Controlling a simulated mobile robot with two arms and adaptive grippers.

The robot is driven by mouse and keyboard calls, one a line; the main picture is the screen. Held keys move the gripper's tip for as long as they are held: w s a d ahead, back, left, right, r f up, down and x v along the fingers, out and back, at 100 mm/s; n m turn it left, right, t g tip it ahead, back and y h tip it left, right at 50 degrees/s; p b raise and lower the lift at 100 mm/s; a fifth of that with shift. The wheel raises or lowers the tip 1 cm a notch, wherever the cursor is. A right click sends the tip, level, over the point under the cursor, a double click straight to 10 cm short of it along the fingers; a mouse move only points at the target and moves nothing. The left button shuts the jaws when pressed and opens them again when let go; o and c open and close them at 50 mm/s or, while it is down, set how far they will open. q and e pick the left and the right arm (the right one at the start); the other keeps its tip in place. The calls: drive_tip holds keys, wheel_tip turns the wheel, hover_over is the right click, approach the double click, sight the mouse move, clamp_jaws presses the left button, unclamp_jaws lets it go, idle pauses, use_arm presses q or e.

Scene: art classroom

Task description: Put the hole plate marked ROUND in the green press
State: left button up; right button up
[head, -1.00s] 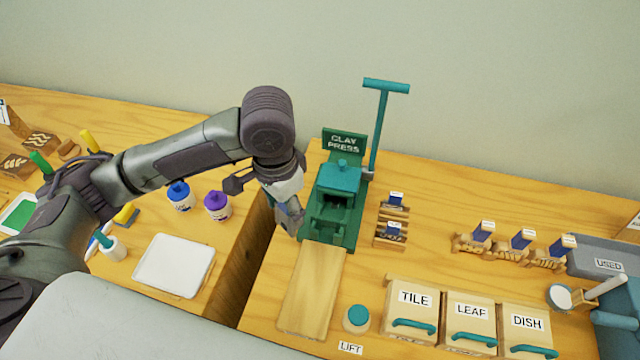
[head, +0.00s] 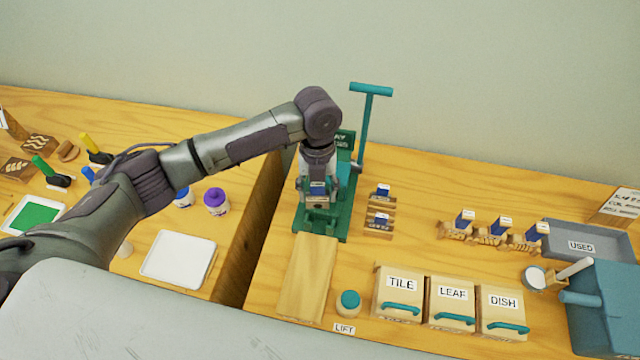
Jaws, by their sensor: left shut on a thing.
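The green clay press (head: 338,222) stands on the table in the middle, its sign and body partly hidden behind my left arm. My left gripper (head: 318,190) is over the front of the press, shut on a small plate with a blue grip (head: 318,187). The marking on this plate is too small to read, and I cannot tell whether it touches the press. Two more blue-gripped plates stand in a wooden rack (head: 379,233) to the right of the press; their labels are also unreadable. My right gripper is not in view.
A wooden board (head: 307,280) lies in front of the press, beside a teal-topped knob (head: 348,302) near the LIFT label. Boxes TILE (head: 400,290), LEAF and DISH stand front right. Several blue-gripped pieces stand behind them, near the USED tray (head: 610,245). The press lever (head: 363,130) rises behind.

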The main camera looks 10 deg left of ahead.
use_arm(q)
drive_tip(key=m, duration=0.2)
drive_tip(key=shift+w+d+f+m, duration=0.2)
drive_tip(key=shift+w+d+m, duration=0.05)
drive_tip(key=shift+m, duration=0.05)
drive_tip(key=shift+f+b, duration=3.3)
drive_tip(key=shift+f, duration=1.2)
drive_tip(key=o, duration=1.3)
